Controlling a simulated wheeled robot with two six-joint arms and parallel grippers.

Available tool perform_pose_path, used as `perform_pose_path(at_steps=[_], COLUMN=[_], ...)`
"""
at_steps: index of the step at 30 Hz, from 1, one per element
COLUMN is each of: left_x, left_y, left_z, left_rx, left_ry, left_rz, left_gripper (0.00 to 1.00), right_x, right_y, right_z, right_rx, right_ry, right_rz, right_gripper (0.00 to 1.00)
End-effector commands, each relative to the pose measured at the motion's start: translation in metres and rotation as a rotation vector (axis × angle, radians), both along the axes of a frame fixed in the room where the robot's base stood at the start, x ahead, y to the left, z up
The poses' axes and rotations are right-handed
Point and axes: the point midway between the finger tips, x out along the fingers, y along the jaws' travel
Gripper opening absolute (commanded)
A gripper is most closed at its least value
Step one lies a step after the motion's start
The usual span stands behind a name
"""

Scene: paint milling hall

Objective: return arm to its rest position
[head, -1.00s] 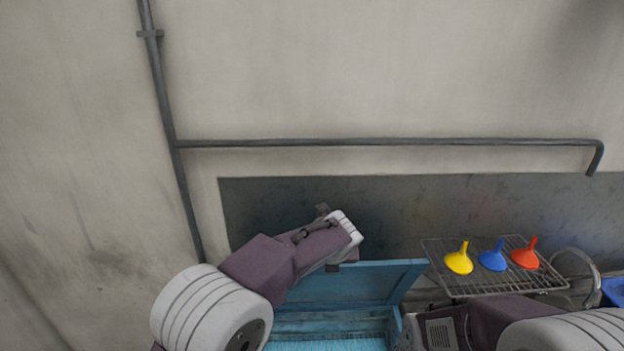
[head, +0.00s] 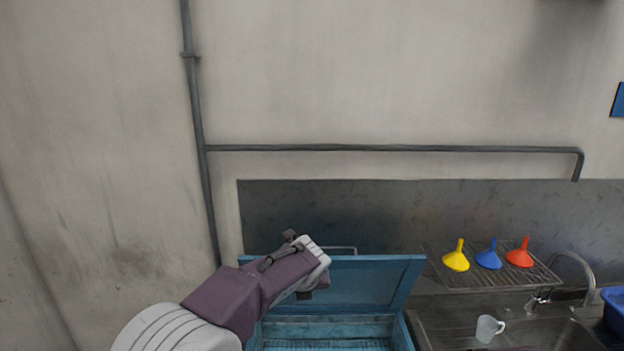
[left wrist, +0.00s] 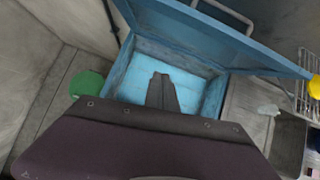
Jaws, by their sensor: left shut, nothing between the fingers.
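My left arm reaches in from the lower left in the head view, its wrist (head: 300,265) in front of the open blue chest. In the left wrist view my left gripper (left wrist: 161,78) shows as two dark fingers together, with nothing between them. It points down over the inside of the chest. My right gripper is not in view.
The blue chest (head: 400,290) stands with its lid raised. To its right a wire rack (head: 540,277) holds yellow (head: 456,262), blue (head: 488,260) and red (head: 519,258) funnels. A clear mug (head: 487,329) stands by the sink (head: 560,335). A green object (left wrist: 87,84) lies left of the chest.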

Motion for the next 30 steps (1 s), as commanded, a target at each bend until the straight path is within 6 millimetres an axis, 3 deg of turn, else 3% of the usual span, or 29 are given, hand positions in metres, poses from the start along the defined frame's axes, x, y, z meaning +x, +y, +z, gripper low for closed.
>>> perform_pose_path(at_steps=[1,5,8,10,14,15,18,21,23,27,30], left_x=[-0.003,-0.019,-0.042,-0.067,-0.14,-0.167,-0.227,-0.269,-0.282,-0.279,-0.278], left_y=[0.016,0.058,0.092,0.117,0.157,0.163,0.165,0.155,0.151,0.148,0.148], left_z=[-0.022,-0.06,-0.101,-0.14,-0.225,-0.25,-0.289,-0.303,-0.31,-0.311,-0.311], left_rx=[-0.004,-0.037,-0.114,-0.206,-0.477,-0.574,-0.781,-0.905,-0.956,-1.075,-1.1], left_ry=[0.01,0.052,0.094,0.127,0.186,0.197,0.194,0.153,0.106,-0.003,-0.036], left_rz=[0.031,0.132,0.286,0.46,0.997,1.213,1.757,2.217,2.435,2.721,2.792], left_gripper=[0.0,0.0,0.0,0.0,0.0,0.0,0.0,0.0,0.0,0.0,0.0], right_x=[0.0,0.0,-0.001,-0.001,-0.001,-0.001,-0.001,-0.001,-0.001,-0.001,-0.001], right_y=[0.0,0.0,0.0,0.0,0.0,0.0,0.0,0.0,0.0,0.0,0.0], right_z=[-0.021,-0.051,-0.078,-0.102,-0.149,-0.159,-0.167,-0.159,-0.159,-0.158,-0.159], right_rx=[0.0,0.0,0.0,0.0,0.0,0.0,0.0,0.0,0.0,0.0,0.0], right_ry=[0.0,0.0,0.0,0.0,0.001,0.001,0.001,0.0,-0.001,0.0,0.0], right_rz=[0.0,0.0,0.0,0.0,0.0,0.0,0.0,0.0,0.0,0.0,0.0], right_gripper=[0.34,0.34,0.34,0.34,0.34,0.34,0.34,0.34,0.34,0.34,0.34])
